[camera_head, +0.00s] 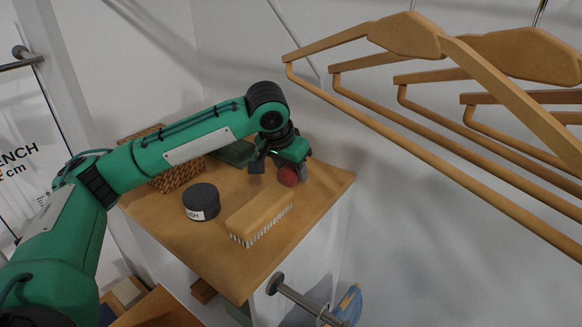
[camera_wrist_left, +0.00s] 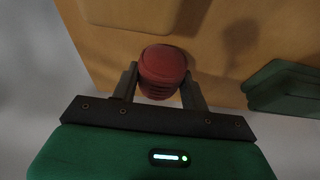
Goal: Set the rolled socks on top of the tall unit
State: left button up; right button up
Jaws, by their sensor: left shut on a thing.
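The rolled socks (camera_head: 289,176) are a small dark red bundle at the far right part of the tall unit's wooden top (camera_head: 240,284). In the left wrist view the socks (camera_wrist_left: 162,70) sit between the two fingers of my left gripper (camera_wrist_left: 160,88), which is shut on them. In the head view my left gripper (camera_head: 280,170) reaches down over the top from the left and partly hides the socks. I cannot tell whether the socks touch the wood or are just above it. My right gripper is not in view.
On the same top are a wooden brush (camera_head: 260,215), a dark round tin (camera_head: 201,201), a woven basket (camera_head: 178,178) and a green item (camera_head: 234,153) behind my arm. Several wooden hangers (camera_head: 440,120) hang at the right. Bare wood lies right of the brush.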

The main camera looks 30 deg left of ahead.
pick_arm(q)
jog(key=o, duration=1)
jog(key=shift+f, duration=0.1)
jog(key=shift+r, duration=0.35)
jog(key=b+v, duration=0.2)
jog(key=v, duration=0.9)
jog(key=shift+s+r, duration=0.2)
jog(key=shift+r, duration=0.05)
jog(key=shift+f, duration=0.1)
